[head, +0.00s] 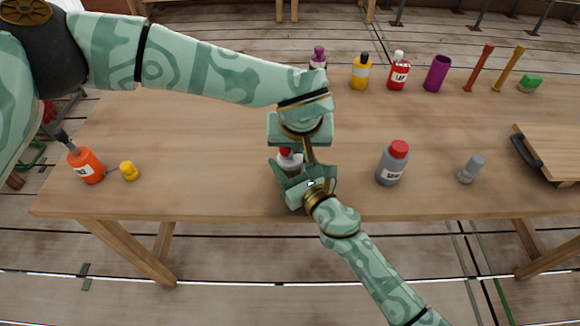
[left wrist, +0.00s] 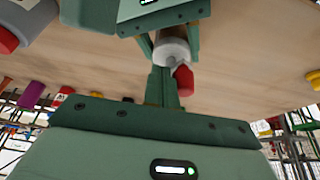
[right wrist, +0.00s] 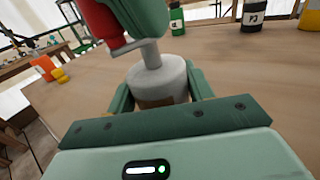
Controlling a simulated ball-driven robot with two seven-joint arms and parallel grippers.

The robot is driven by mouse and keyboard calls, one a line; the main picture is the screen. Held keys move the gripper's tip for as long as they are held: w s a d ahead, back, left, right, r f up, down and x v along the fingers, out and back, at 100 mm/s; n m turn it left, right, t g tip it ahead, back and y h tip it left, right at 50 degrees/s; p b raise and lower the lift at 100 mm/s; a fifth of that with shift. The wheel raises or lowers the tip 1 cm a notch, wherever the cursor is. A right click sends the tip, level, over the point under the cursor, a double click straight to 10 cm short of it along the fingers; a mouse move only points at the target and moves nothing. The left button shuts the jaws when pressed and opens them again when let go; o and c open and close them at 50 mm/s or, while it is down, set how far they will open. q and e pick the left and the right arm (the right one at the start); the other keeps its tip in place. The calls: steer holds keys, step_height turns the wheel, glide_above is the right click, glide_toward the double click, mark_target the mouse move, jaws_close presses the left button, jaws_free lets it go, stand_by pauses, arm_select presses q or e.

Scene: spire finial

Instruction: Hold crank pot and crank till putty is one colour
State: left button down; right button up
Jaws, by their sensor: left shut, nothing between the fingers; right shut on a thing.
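The crank pot (head: 291,164) is a pale grey pot near the table's front edge, largely covered by my grippers. My right gripper (right wrist: 160,97) is shut around the pot's body (right wrist: 158,78). A thin crank arm (right wrist: 121,49) leads from the pot's top to a red knob (right wrist: 99,22). My left gripper (left wrist: 165,90) is shut and empty, with its fingers right beside the red knob (left wrist: 183,81); I cannot tell whether they touch. In the head view, my left gripper (head: 301,136) is above the pot. The putty is hidden inside, so its colour does not show.
An orange bottle (head: 86,166) and a small yellow piece (head: 129,171) stand left. A grey red-capped bottle (head: 392,164), a grey piece (head: 470,169) and a board (head: 556,151) are right. Several bottles, a purple cup (head: 437,74) and sticks line the back.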

arm_select(q)
steer(key=shift+w+d+r, duration=0.1)
steer(key=shift+w+d, duration=0.05)
steer(key=shift+d, duration=0.15)
step_height(320, 180, up, 7)
stand_by(0.5)
stand_by(0.5)
arm_select(e)
steer(key=o, duration=1.1)
steer(key=shift+o, duration=0.2)
